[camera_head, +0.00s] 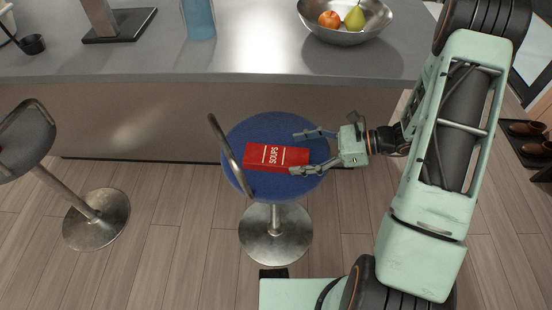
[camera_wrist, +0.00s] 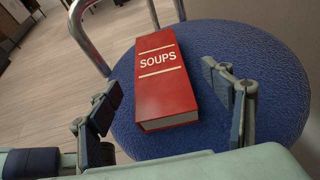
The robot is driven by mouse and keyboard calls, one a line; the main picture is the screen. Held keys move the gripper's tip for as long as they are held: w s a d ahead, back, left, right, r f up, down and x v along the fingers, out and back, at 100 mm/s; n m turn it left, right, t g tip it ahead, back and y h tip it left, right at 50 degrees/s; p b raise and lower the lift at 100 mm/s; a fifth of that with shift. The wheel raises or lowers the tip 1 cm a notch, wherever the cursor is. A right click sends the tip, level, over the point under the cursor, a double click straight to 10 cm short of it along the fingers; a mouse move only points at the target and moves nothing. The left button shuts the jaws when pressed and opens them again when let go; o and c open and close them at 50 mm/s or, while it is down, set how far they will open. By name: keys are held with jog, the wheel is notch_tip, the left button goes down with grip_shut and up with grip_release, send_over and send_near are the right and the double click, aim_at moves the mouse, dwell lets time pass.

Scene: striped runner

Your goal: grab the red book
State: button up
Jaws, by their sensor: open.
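The red book (camera_head: 272,156), with "SOUPS" on its cover, lies flat on the blue seat of a bar stool (camera_head: 250,130). The red book also shows in the wrist view (camera_wrist: 166,85), with its page edge facing my gripper. My gripper (camera_head: 302,152) is open and reaches in from the right over the seat. In the wrist view my gripper's fingers (camera_wrist: 164,78) stand apart, one to each side of the book's near part. I see no contact with the book. Nothing hides the book's cover.
The stool's metal backrest bar (camera_head: 228,150) curves up at the left of the book. A grey counter (camera_head: 240,62) stands behind, with a metal bowl of fruit (camera_head: 345,37) and a blue glass (camera_head: 198,20). Another stool (camera_head: 28,140) stands at the left. Wood floor is clear in front.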

aim_at(281, 156)
jog(key=shift+b+x, duration=0.55)
jog(key=shift+x, duration=2.6)
jog(key=shift+s, duration=0.1)
jog(key=shift+c, duration=0.4)
jog(key=c, duration=1.4)
